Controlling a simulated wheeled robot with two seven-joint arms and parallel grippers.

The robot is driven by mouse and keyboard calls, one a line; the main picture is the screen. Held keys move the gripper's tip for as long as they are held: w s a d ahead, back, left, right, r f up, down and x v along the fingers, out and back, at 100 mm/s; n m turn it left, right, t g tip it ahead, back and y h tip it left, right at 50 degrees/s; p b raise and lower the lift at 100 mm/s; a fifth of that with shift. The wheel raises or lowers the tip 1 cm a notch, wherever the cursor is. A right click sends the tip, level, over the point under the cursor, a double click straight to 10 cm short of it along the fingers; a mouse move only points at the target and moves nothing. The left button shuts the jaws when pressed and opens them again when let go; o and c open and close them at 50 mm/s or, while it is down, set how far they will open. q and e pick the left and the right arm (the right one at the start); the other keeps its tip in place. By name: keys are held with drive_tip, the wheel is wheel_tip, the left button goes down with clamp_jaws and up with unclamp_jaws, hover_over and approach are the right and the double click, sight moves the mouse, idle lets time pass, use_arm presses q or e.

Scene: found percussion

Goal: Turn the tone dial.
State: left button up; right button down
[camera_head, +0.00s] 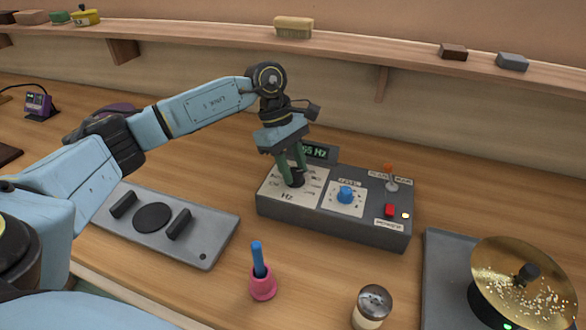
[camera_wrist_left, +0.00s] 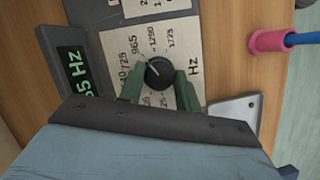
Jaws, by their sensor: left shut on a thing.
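The tone dial (camera_wrist_left: 159,73) is a round black knob with a white pointer line, on a pale plate printed with numbers and "Hz". It sits on the left part of a dark grey box (camera_head: 335,222). My left gripper (camera_head: 293,180) comes down on the dial from above. In the left wrist view its two green fingers (camera_wrist_left: 160,88) are shut on the dial, one on each side. A display (camera_head: 318,152) behind the box shows green digits ending in "5 Hz"; my gripper hides part of it. My right gripper is not in view.
The box also has a blue level knob (camera_head: 346,194), a red button (camera_head: 390,210) and an orange-tipped toggle (camera_head: 390,178). A grey plate (camera_head: 200,252) lies left of it. A pink cup (camera_head: 263,288), a shaker (camera_head: 372,304) and a brass cymbal (camera_head: 500,270) stand in front. A shelf (camera_head: 350,52) runs behind.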

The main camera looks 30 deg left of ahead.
use_arm(q)
drive_tip(key=o, duration=1)
drive_tip(key=shift+c, duration=0.2)
drive_tip(key=v, duration=1.3)
drive_tip(key=shift+r, duration=0.2)
drive_tip(key=shift+a, duration=0.1)
